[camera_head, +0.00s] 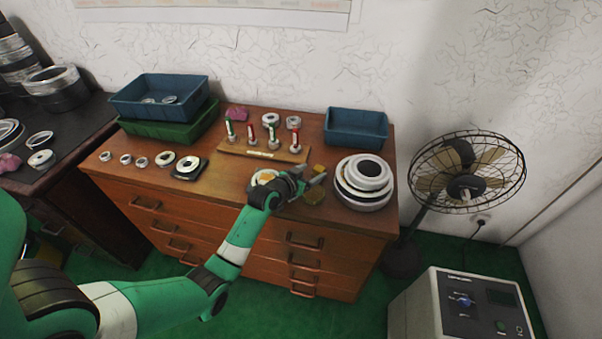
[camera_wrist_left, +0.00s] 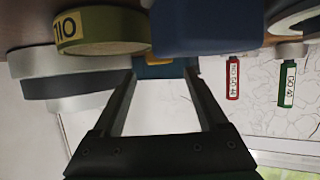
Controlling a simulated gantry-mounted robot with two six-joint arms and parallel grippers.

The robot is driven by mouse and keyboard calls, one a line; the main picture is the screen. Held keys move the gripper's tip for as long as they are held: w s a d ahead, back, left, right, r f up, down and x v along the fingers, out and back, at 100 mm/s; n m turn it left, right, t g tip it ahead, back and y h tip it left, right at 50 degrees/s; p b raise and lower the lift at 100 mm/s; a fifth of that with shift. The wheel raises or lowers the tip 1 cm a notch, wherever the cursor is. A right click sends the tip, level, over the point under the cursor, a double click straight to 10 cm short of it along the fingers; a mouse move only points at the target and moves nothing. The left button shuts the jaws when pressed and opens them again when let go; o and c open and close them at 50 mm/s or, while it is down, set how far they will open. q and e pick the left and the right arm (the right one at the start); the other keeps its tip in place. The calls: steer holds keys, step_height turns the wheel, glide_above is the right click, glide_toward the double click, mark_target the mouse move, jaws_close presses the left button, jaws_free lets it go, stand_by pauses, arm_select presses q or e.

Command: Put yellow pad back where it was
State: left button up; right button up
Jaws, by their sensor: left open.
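The small yellow pad (camera_head: 319,169) lies on the wooden cabinet top, just beyond my left gripper (camera_head: 312,178). In the left wrist view, which is upside down, a strip of the yellow pad (camera_wrist_left: 180,62) shows between the open fingers of my left gripper (camera_wrist_left: 160,72), partly hidden by a dark blue object (camera_wrist_left: 205,28). The fingers are not closed on anything. My right gripper is in neither view.
A round olive tin (camera_head: 314,197) with a yellow label is beside the gripper. Stacked pale rings (camera_head: 364,181) stand to its right. A wooden rack (camera_head: 262,151) with red and green markers is behind left; a blue tray (camera_head: 356,127) stands at the back.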

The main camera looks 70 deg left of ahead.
arm_select(q)
steer(key=p+v, duration=0.2)
steer(key=v, duration=0.5)
steer(key=shift+s+d+r, duration=0.15)
steer(key=shift+s, duration=0.05)
steer(key=shift+s+d, duration=0.15)
steer(key=shift+s, duration=0.15)
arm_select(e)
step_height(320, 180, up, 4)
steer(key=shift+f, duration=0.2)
arm_select(q)
steer(key=shift+r, duration=0.1)
